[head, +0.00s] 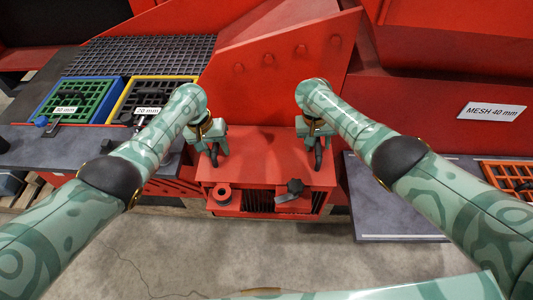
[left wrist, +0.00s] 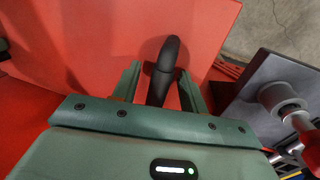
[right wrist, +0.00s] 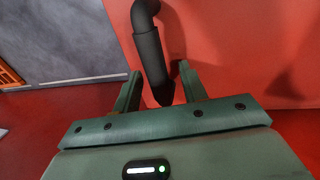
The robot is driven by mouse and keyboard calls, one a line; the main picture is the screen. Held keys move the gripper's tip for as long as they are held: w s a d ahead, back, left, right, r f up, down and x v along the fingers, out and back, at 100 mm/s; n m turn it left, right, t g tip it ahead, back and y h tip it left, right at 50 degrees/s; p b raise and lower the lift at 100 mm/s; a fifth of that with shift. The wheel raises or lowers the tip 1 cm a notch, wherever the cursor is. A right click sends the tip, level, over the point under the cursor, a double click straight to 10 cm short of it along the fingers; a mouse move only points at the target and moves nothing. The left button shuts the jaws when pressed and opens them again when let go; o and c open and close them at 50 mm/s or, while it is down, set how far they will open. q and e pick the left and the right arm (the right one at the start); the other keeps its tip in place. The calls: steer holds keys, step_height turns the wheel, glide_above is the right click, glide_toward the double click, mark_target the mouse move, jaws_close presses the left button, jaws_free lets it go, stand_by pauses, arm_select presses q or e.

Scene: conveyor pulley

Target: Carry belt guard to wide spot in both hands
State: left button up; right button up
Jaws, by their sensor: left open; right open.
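The belt guard (head: 266,160) is a red box-like cover in the middle of the head view, with a black handle on each side. My left gripper (head: 214,150) is open at the left handle; in the left wrist view that handle (left wrist: 164,72) stands between the parted fingers (left wrist: 160,85). My right gripper (head: 317,148) is open at the right handle; in the right wrist view that handle (right wrist: 151,60) lies between the fingers (right wrist: 157,90). Neither gripper is closed on its handle. The wide spot is not clearly marked; a grey slab (head: 395,215) with a pale line lies at right.
Red machine walls (head: 290,55) rise behind the guard. At left are a green mesh tray (head: 95,98) in a blue frame and a yellow-framed mesh tray (head: 165,85). An orange mesh panel (head: 510,172) lies at far right. Bare concrete floor (head: 200,250) is in front.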

arm_select(q)
jaws_close()
arm_select(e)
jaws_close()
stand_by(0.9)
